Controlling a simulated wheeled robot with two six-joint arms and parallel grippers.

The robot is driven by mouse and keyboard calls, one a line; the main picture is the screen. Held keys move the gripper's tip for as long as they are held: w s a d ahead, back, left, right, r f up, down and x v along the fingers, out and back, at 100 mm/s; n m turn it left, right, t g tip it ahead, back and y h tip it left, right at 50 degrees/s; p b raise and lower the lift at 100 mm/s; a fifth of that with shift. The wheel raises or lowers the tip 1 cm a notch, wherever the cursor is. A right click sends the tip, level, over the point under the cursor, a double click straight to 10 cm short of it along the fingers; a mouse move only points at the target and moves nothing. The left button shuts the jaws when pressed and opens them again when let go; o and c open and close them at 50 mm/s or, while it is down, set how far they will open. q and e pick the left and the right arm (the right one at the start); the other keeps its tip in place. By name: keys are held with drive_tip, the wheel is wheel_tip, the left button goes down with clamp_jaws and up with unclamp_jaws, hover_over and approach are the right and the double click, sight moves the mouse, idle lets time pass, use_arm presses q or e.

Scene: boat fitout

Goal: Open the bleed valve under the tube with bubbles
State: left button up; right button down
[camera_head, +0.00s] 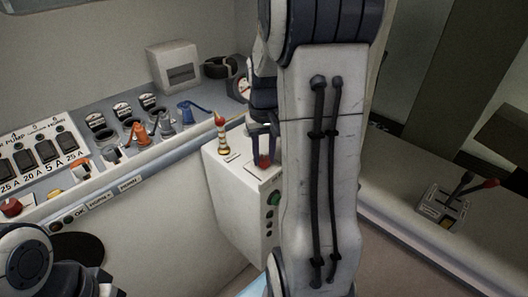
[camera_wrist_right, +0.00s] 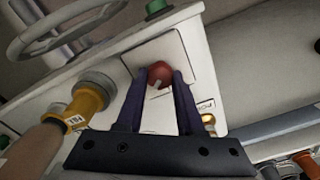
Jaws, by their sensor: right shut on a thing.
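My right gripper (camera_head: 263,135) is shut on a red knob (camera_head: 263,160) on top of a white box. In the right wrist view the gripper (camera_wrist_right: 158,78) has its two dark fingers on either side of the red knob (camera_wrist_right: 160,72), which sits on a pale square plate. An orange-handled fitting (camera_head: 138,132) and a blue-handled fitting (camera_head: 188,114) stand on the shelf to the left. I cannot make out a tube with bubbles in either view. Part of my left arm shows at the lower left, but its gripper is out of frame.
The white box (camera_head: 232,200) has a red-topped brass fitting (camera_head: 221,138) beside the knob. A switch panel (camera_head: 40,155) is at the left. A lever control (camera_head: 446,206) sits on the right ledge. My right arm hides much of the middle.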

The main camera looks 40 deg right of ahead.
sight(264, 158)
drive_tip(key=m, duration=0.3)
drive_tip(key=shift+r+m+p, duration=0.1)
drive_tip(key=shift+m+p, duration=0.25)
drive_tip(key=shift+m, duration=0.05)
drive_tip(key=shift+m+p, duration=0.35)
drive_tip(key=shift+m, duration=1.45)
drive_tip(key=shift+w, duration=0.1)
drive_tip(key=c, duration=0.5)
unclamp_jaws()
wheel_tip(264, 158, up, 10)
drive_tip(key=shift+r+b, duration=0.2)
drive_tip(key=shift+b, duration=0.5)
